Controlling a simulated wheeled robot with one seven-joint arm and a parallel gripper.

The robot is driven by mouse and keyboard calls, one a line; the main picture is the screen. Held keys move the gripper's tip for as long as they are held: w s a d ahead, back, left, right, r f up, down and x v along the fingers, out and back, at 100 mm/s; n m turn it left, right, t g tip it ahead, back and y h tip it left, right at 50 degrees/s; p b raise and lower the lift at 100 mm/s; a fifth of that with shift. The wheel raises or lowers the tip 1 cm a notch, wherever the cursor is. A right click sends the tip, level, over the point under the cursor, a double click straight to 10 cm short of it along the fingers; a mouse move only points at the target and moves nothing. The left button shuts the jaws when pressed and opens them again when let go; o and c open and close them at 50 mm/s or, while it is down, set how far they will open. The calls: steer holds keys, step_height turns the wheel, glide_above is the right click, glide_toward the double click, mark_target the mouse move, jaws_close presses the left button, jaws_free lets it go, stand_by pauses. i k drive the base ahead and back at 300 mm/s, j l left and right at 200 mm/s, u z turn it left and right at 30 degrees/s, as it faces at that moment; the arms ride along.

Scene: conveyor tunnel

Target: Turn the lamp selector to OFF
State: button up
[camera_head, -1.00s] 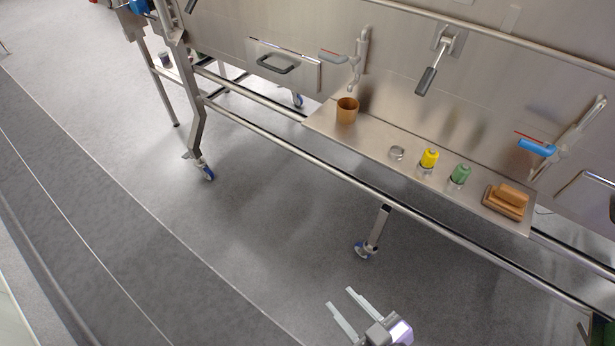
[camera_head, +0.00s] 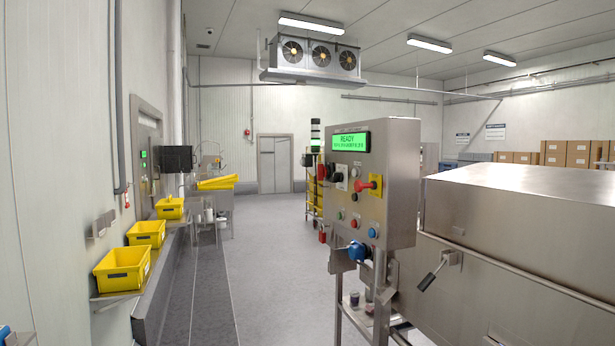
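A steel control box (camera_head: 401,180) stands right of the middle with a lit green READY display (camera_head: 348,140). Its face carries several controls, with labels too small to read. A black knob on a pale plate (camera_head: 340,177) is at upper left of the face. A red handle on a yellow plate (camera_head: 374,185) is to its right. I cannot tell for sure which control is the lamp selector, nor read its setting. My gripper is not in view.
A steel tunnel housing (camera_head: 520,225) with a black-gripped lever (camera_head: 430,277) extends right of the box. Yellow bins (camera_head: 121,270) sit on shelves along the left wall. The grey floor (camera_head: 268,250) between is clear. A blue knob (camera_head: 357,251) sits below the box.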

mark_target(337, 176)
steer(key=i+u, duration=0.1)
steer(key=i, duration=0.6)
steer(key=i+u, duration=0.15)
steer(key=i, duration=0.5)
steer(key=i+l+u, duration=0.1)
steer(key=i, duration=0.6)
steer(key=i+l+u, duration=0.1)
steer(key=i, duration=0.55)
steer(key=l, duration=0.1)
